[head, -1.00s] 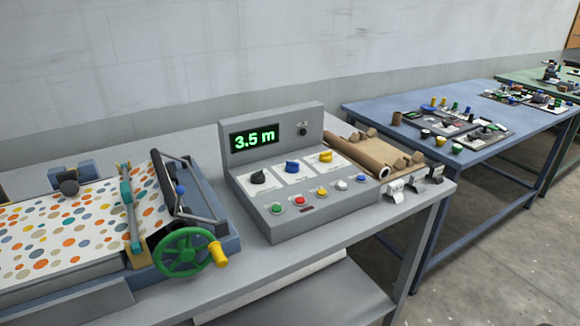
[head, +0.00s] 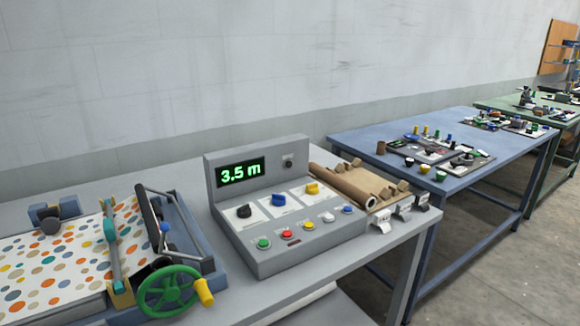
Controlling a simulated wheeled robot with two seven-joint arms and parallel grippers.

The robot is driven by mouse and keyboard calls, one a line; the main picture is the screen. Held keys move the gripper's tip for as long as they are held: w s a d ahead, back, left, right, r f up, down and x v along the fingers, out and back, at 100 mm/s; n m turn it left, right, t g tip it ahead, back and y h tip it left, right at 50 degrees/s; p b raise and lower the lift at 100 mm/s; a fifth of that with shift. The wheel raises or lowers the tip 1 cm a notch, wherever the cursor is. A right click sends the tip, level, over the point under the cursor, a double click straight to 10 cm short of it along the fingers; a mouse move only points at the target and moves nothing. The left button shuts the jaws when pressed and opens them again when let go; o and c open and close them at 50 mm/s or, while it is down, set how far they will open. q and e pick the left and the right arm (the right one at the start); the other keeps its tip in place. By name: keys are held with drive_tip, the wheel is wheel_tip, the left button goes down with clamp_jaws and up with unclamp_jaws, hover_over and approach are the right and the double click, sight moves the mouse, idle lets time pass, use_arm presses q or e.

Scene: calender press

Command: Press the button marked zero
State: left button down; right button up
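A grey control console (head: 262,265) stands on the grey bench, its green display (head: 241,173) reading "3.5 m". A row of buttons runs along its sloped front: green (head: 264,244), red (head: 287,234), yellow (head: 309,226), white (head: 329,218) and blue (head: 347,210). Any markings on them are too small to read, so I cannot tell which is marked zero. Above them sit a black knob (head: 244,211), a blue knob (head: 278,199) and a yellow knob (head: 312,188) on white plates. Neither of my grippers is in view.
Left of the console is a press with spotted sheet (head: 50,268) and a green handwheel (head: 168,291) with a yellow handle. A cardboard roll (head: 350,190) lies on a board to the right. A blue table (head: 370,143) with small parts stands beyond.

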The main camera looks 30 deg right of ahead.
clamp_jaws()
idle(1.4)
